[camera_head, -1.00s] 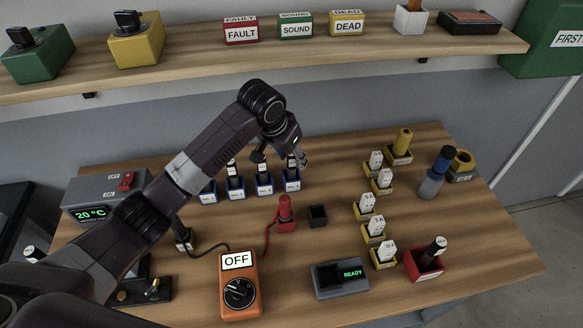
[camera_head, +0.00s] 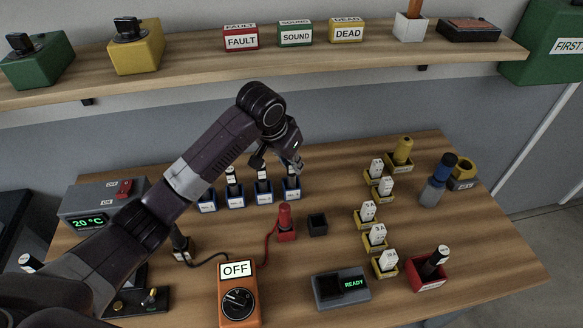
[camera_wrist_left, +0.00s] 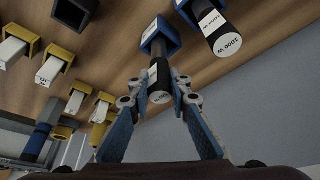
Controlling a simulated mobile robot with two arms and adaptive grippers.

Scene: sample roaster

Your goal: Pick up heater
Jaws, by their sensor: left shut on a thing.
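Several dark cylindrical heaters with white labels stand upright in a row of blue holders at the back middle of the table in the head view. My left gripper (camera_head: 281,165) is at the rightmost heater (camera_head: 291,182) of this row, reaching down from above. In the left wrist view my left gripper (camera_wrist_left: 158,88) is shut on that heater (camera_wrist_left: 158,76), one finger on each side. The heater's far end is still in its blue holder (camera_wrist_left: 160,36). A neighbouring heater (camera_wrist_left: 217,27) labelled 1000 W stands beside it. My right gripper is not in view.
A black socket (camera_head: 317,224), a red probe (camera_head: 285,220) and an orange meter (camera_head: 238,290) reading OFF are in front. A READY box (camera_head: 341,286), yellow holders (camera_head: 376,238) and a red bin (camera_head: 428,272) stand right. A shelf (camera_head: 200,58) runs behind.

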